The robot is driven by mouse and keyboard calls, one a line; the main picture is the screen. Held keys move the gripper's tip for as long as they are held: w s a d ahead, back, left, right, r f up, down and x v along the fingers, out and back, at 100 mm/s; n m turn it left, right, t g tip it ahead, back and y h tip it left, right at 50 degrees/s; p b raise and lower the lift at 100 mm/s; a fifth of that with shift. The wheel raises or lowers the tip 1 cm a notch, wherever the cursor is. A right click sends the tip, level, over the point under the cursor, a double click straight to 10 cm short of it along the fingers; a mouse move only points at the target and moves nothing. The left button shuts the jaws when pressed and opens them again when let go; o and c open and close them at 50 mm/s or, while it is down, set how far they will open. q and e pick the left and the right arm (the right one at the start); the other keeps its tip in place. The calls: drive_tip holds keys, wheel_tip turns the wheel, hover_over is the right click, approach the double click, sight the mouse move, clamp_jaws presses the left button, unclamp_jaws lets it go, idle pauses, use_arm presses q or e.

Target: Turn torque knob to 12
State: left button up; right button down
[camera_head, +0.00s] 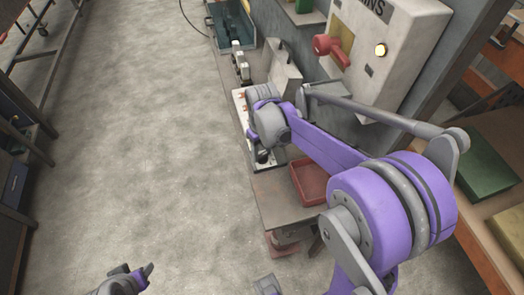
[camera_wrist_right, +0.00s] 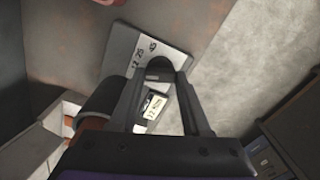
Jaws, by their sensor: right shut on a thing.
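The dark round torque knob (camera_wrist_right: 160,68) sits on a light dial plate (camera_wrist_right: 178,52) in the right wrist view. My right gripper (camera_wrist_right: 161,72) is shut on the knob, one finger on each side. In the head view, my right gripper (camera_head: 263,156) is low at the bench, and the knob is hard to make out. Where the knob points cannot be told. My left gripper (camera_head: 138,278) is at the bottom edge, away from the bench.
A red tray (camera_head: 309,181) stands on the bench (camera_head: 280,205) near the right gripper. A wall panel (camera_head: 397,45) carries a red handle (camera_head: 332,48) and a lit lamp (camera_head: 380,50).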

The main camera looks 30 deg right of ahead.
sight(262, 155)
drive_tip(key=c, duration=0.6)
unclamp_jaws()
drive_tip(key=shift+c, duration=0.2)
wheel_tip(262, 155, up, 11)
drive_tip(key=shift+p, duration=0.45)
drive_tip(key=s+a+f+t+p, duration=0.1)
drive_tip(key=s+a+f+t, duration=0.1)
drive_tip(key=s, duration=0.6)
drive_tip(key=s+a+f+m+t+p, duration=0.1)
drive_tip(key=s+a+f+t, duration=0.1)
drive_tip(key=s+a, duration=0.3)
drive_tip(key=s+t, duration=0.1)
drive_tip(key=s, duration=0.2)
drive_tip(key=shift+a+f+p, duration=0.2)
drive_tip(key=shift+f+p, duration=0.15)
